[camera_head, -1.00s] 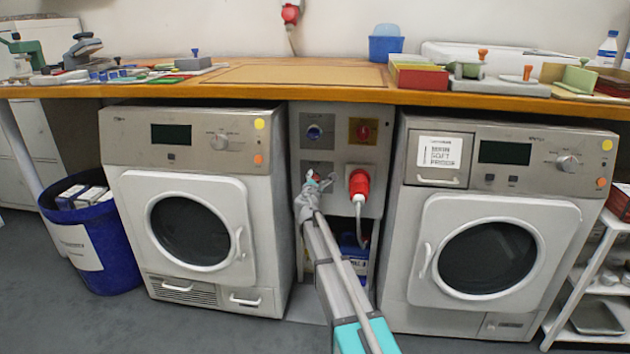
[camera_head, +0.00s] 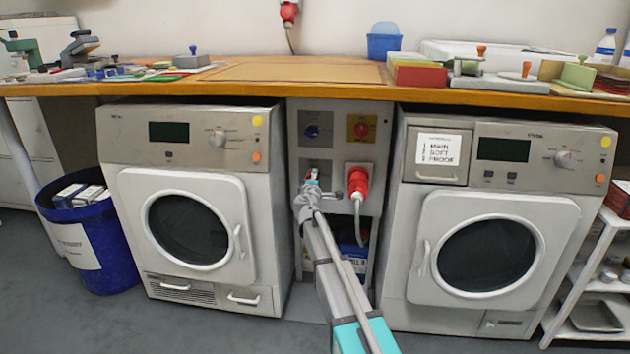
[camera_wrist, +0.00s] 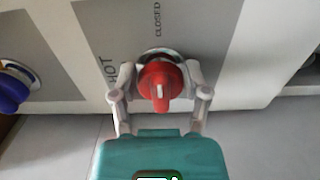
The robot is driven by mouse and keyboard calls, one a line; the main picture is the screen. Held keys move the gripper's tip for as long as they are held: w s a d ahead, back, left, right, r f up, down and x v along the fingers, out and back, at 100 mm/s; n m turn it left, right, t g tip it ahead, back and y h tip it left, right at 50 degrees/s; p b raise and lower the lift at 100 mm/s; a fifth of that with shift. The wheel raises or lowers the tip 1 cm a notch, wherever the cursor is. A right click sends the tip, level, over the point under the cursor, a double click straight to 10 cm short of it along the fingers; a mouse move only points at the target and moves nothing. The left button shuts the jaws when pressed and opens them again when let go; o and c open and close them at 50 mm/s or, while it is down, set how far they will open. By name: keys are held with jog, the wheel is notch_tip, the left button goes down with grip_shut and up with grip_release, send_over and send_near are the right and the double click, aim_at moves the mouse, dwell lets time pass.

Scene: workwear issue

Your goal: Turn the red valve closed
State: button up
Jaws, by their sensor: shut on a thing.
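The red valve (camera_wrist: 160,84) is a round red knob with a pale ridge, which runs up and down in the wrist view. My gripper (camera_wrist: 160,80) has one finger on each side of the knob and is shut on it. The grey plate (camera_wrist: 110,40) behind it carries the words HOT and CLOSED, with CLOSED beyond the knob at the top of the wrist view.
A blue knob (camera_head: 313,131) is above the valve, and a red knob on a yellow plate (camera_head: 361,129) is to its upper right. A red plug (camera_head: 358,181) with a hanging cable is close on the right. Two front-loading machines (camera_head: 190,215) (camera_head: 495,230) flank the panel, under a wooden worktop (camera_head: 330,91).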

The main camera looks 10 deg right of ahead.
dwell(0.4)
jog(key=o, duration=1.1)
jog(key=shift+s, duration=0.1)
jog(key=v, duration=1.1)
jog(key=shift+s+a, duration=0.15)
jog(key=shift+s, duration=0.2)
